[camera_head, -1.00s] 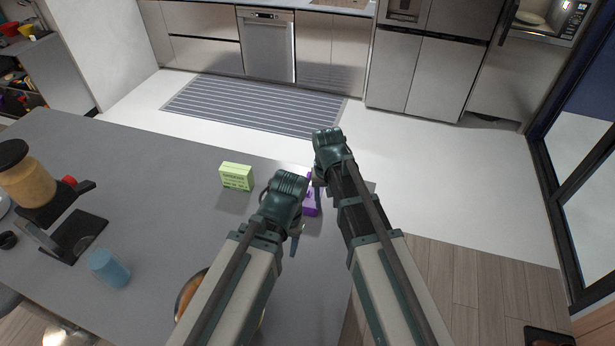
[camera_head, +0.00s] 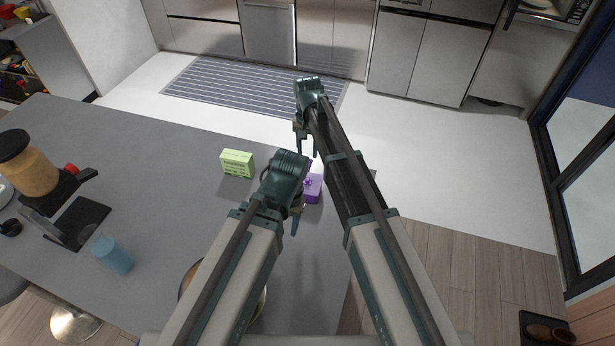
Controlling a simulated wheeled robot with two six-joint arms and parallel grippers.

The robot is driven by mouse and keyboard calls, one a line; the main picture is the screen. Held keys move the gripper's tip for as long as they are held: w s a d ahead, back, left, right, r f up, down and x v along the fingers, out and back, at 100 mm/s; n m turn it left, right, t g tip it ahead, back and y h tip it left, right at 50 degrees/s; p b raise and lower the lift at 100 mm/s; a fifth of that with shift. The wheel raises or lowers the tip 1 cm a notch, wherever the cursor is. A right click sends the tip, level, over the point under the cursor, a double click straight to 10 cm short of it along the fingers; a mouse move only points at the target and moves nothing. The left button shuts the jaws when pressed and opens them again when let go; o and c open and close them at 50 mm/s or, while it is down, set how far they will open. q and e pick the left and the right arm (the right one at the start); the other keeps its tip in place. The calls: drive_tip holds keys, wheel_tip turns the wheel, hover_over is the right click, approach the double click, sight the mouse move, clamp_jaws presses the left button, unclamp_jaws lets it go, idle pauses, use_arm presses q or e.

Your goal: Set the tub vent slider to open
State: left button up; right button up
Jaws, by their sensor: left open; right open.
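A small purple box (camera_head: 313,188), which looks like the tub, sits near the right edge of the grey table. My arms partly hide it, and I cannot make out the vent slider's position. My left gripper (camera_head: 294,222) is open and points down just to the left of the purple box, nearer to me. My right gripper (camera_head: 306,147) is open and empty, above and beyond the far side of the purple box. Neither gripper is seen holding anything.
A light green box (camera_head: 237,163) stands left of my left gripper. A blender-like appliance (camera_head: 38,172) and a blue cup (camera_head: 113,255) stand at the left of the grey table (camera_head: 160,180). A round bowl (camera_head: 190,277) is partly hidden under my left arm.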

sight(307, 179)
wheel_tip(307, 179, down, 13)
drive_tip(key=b, duration=1.2)
drive_tip(key=shift+f+b, duration=0.1)
drive_tip(key=shift+b, duration=0.25)
clamp_jaws()
idle(0.5)
